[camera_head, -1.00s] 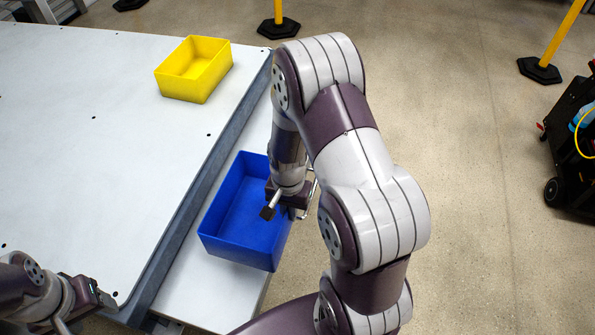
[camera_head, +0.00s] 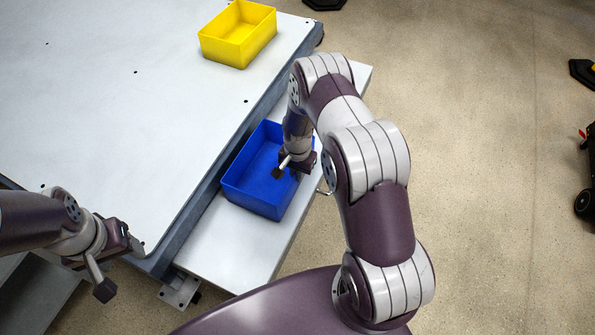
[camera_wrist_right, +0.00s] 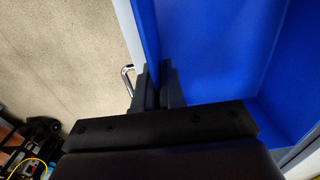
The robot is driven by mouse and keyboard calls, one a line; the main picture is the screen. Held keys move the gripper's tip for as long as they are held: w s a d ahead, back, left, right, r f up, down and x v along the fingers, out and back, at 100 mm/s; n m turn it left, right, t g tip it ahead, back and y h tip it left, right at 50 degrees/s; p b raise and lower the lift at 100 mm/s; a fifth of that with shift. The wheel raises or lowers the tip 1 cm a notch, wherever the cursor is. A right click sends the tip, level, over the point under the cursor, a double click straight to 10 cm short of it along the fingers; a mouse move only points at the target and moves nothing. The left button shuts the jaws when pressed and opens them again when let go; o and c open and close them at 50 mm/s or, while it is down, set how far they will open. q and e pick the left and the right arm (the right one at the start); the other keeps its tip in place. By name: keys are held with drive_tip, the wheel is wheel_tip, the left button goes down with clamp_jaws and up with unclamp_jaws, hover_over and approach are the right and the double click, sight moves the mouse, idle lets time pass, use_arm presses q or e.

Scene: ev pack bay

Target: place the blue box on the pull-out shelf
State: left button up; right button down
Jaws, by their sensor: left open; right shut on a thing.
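The blue box (camera_head: 258,196) is open-topped and empty. It stands upright over the white pull-out shelf (camera_head: 238,253), beside the table's edge, and looks to rest on it, though its underside is hidden. My right gripper (camera_head: 297,172) is shut on the box's right wall. In the right wrist view the fingers (camera_wrist_right: 157,88) straddle the wall of the blue box (camera_wrist_right: 215,50). My left gripper (camera_head: 122,268) is open and empty at the lower left, near the table's front corner, away from the box.
The white table (camera_head: 120,120) fills the left side, its edge close along the box. A yellow box (camera_head: 238,48) stands on it at the back. A metal handle (camera_wrist_right: 127,80) shows at the shelf's outer edge. The floor to the right is mostly clear, with a dark cart (camera_head: 588,190) at the edge.

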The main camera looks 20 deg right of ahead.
drive_tip(key=shift+f, duration=0.1)
drive_tip(key=c, duration=1.2)
unclamp_jaws()
drive_tip(key=shift+c, duration=0.2)
wheel_tip(320, 180, up, 11)
drive_tip(key=shift+s+r+b, duration=0.1)
drive_tip(key=shift+r+b, duration=0.05)
drive_tip(key=shift+b, duration=0.55)
drive_tip(key=s+a+r+n, duration=0.3)
drive_tip(key=s+r+n, duration=0.2)
drive_tip(key=s, duration=0.3)
drive_tip(key=s+a+r+n+t, duration=0.1)
drive_tip(key=s+a+r+n, duration=0.2)
drive_tip(key=s+r+n, duration=0.2)
drive_tip(key=s+r, duration=0.3)
drive_tip(key=shift+s+a+r, duration=0.15)
drive_tip(key=shift+s, duration=0.25)
